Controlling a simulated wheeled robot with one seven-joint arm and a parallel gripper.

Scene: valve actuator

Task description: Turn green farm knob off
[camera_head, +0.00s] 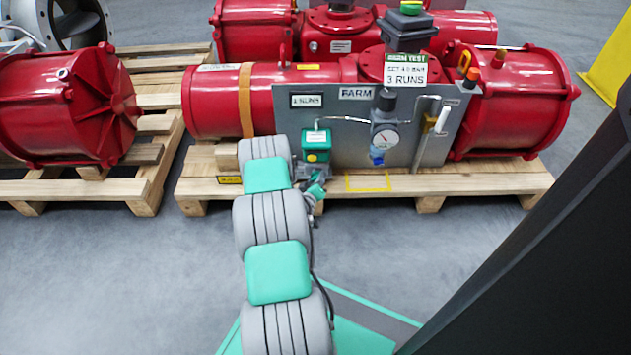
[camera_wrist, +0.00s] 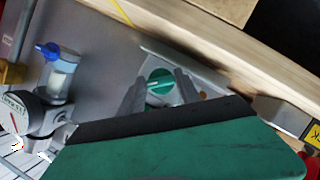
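The green round knob (camera_wrist: 160,82) with a white pointer line shows in the wrist view, on a light grey plate low on the grey panel. The pointer runs roughly left to right in that picture. In the head view my gripper (camera_head: 316,190) is at the lower left of the panel marked FARM (camera_head: 357,93). The knob is not clearly seen there, where my arm and gripper crowd the spot.
A green box with a yellow button (camera_head: 317,145) sits just above my gripper. A pressure gauge (camera_head: 386,138) with a blue-ended filter stands to the right. The pallet (camera_head: 470,183) edge lies below the panel.

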